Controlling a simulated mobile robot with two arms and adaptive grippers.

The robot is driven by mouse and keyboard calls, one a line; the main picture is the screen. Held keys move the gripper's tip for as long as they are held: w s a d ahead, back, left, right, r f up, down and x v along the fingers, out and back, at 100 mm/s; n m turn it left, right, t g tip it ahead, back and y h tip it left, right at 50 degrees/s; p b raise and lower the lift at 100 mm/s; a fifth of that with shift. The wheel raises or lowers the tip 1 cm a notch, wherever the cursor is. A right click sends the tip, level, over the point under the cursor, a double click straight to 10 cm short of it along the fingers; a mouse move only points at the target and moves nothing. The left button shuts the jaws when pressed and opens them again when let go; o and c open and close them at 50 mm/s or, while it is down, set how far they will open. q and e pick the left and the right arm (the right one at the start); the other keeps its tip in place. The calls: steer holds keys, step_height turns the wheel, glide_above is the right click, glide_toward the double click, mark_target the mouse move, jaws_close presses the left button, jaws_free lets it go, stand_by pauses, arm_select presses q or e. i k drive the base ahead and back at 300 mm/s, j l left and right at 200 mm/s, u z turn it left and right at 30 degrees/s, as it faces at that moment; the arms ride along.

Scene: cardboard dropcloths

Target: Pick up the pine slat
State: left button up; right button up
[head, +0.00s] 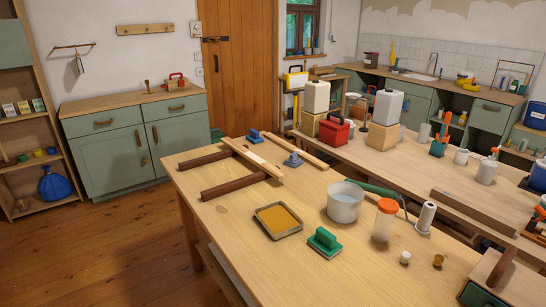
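Two pale pine-coloured slats lie on the near wooden table in the head view. The left slat (240,150) lies slanted across two dark brown bars, with a whitish patch near its middle. The right slat (306,156) lies roughly parallel to it, a little further right. I cannot tell from the picture which one the task means. Neither of my grippers shows in the view.
The dark bars (206,160) lie at the table's left end. A tray of ochre paint (278,220), a grey bucket (344,203) and an orange-lidded jar (384,222) stand nearer. The table's front left is clear.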

mark_target(265, 166)
steer(key=i+j+z, duration=0.25)
steer(key=z, duration=0.2)
steer(key=i+j+z, duration=0.15)
steer(key=j+z, duration=0.35)
